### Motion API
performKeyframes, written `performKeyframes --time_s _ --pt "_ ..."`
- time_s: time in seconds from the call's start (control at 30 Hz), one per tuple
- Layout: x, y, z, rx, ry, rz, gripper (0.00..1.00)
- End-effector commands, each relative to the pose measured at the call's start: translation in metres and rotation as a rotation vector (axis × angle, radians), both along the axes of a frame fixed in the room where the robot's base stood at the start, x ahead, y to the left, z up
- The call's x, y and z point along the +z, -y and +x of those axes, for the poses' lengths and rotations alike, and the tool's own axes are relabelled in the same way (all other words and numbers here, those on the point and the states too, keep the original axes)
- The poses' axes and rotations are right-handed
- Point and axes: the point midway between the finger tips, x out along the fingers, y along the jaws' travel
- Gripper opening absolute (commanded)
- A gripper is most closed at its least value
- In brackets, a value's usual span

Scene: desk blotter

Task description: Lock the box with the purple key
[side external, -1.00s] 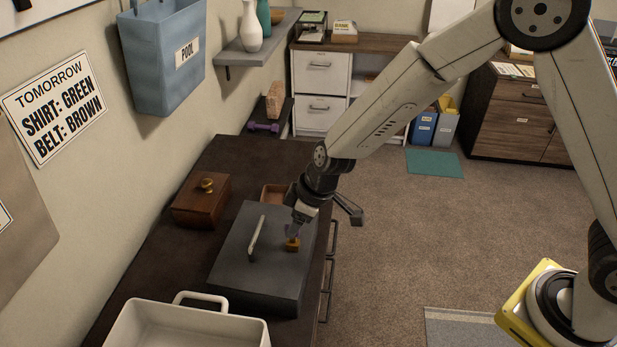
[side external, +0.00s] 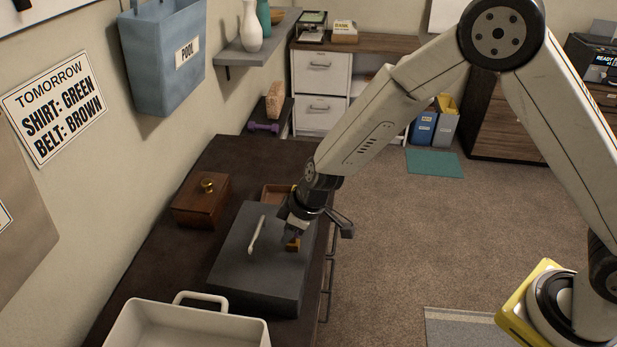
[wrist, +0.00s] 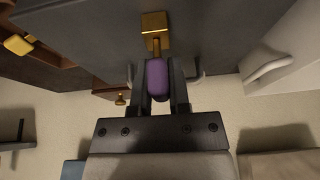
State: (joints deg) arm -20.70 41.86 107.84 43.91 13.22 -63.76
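The dark grey box (side external: 250,285) sits on the dark desk with its lid down and a pale bar handle (side external: 256,236) on top. Its gold lock block (side external: 293,246) is on the top near the right side and also shows in the wrist view (wrist: 155,22). My gripper (side external: 290,232) is over the lock. In the wrist view its fingers (wrist: 158,95) are shut on the purple handle of the key (wrist: 157,78). The key's gold shaft reaches the lock block; how deep it sits is hidden.
A wooden box (side external: 190,212) with a gold knob and an open wooden tray (side external: 268,191) stand behind the grey box. A white bin (side external: 190,325) stands in front. Carpet is clear to the right.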

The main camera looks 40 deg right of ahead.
Motion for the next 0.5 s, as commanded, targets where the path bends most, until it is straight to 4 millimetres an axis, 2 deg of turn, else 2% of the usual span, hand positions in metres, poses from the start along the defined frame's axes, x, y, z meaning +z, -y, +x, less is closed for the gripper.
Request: performKeyframes --time_s 0.07,0.5 --pt "0.0001 0.0000 0.0000 0.000 0.000 0.000 0.00" --pt "0.0001 0.0002 -0.0003 0.077 -0.002 0.000 0.00"
